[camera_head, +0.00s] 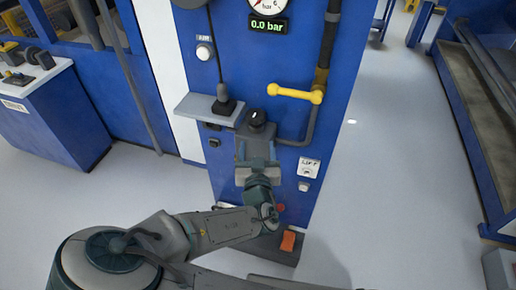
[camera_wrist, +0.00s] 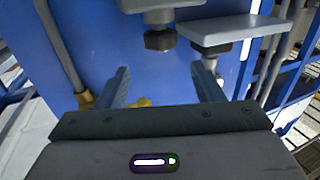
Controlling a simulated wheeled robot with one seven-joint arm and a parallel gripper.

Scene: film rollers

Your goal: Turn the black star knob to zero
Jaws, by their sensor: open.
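The black star knob (camera_head: 257,119) sits on a grey mount on the front of the blue panel (camera_head: 232,70). A small pale mark shows on it in the head view, too small to read. In the wrist view the knob (camera_wrist: 160,40) shows at upper centre, above the gap between my fingers. My gripper (camera_head: 257,147) is just in front of and below the knob in the head view. In the wrist view its two fingers (camera_wrist: 162,72) are spread apart with nothing held between them. I cannot tell whether a finger touches the knob. The display (camera_head: 267,26) reads 0.0 bar.
A grey shelf (camera_head: 205,106) with a black joystick (camera_head: 222,100) stands close left of the knob. A yellow lever (camera_head: 295,94) and a dark pipe (camera_head: 318,105) are close on the right. An orange pedal (camera_head: 288,241) is low down. Open floor (camera_head: 375,170) lies right.

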